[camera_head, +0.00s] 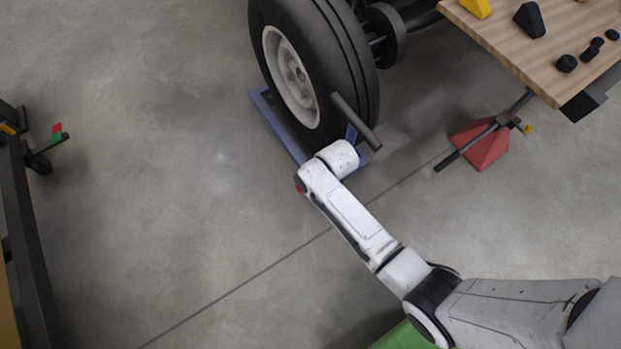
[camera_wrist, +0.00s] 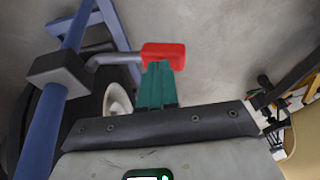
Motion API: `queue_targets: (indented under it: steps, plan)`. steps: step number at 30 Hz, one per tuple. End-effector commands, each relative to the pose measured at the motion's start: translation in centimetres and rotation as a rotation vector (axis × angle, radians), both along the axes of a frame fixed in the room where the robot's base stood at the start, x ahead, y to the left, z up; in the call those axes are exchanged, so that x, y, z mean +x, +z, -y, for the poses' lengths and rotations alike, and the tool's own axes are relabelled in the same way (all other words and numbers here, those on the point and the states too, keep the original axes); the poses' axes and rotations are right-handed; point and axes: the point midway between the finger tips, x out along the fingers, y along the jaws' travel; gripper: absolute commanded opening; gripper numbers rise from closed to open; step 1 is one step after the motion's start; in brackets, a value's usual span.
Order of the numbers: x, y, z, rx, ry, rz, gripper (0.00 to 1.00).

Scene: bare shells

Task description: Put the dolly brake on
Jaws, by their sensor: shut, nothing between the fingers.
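The blue dolly (camera_head: 276,125) stands on the floor around the foot of a large black tyre (camera_head: 318,80). A dark grey bar (camera_head: 356,122) rises beside the tyre. In the wrist view, the dolly's blue rail (camera_wrist: 42,130) carries a dark block (camera_wrist: 58,73). A bent grey rod (camera_wrist: 112,59) runs from there to a red pedal (camera_wrist: 163,53). My gripper (camera_wrist: 156,70) has its teal fingers shut and empty, with tips at the pedal's lower edge; I cannot tell whether they touch. In the head view my arm hides the gripper.
A wooden table (camera_head: 545,45) with black and yellow pieces stands at upper right. A red stand (camera_head: 482,146) with a dark bar is below it. A dark frame (camera_head: 25,230) with a red-and-green part is at far left. The floor left of the dolly is clear.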

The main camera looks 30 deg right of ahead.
Motion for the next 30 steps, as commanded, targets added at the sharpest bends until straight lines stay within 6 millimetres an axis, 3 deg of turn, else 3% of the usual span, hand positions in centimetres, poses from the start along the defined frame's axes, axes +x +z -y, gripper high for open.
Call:
queue_targets:
  steps: [11,22,30]
  plan:
    - [0.0,-0.2,-0.1,-0.001,0.000,-0.001,0.00]
    - [0.0,-2.6,-1.2,-0.133,0.001,-0.001,0.00]
    - [0.0,-2.7,-1.3,-0.130,-0.001,-0.001,0.00]
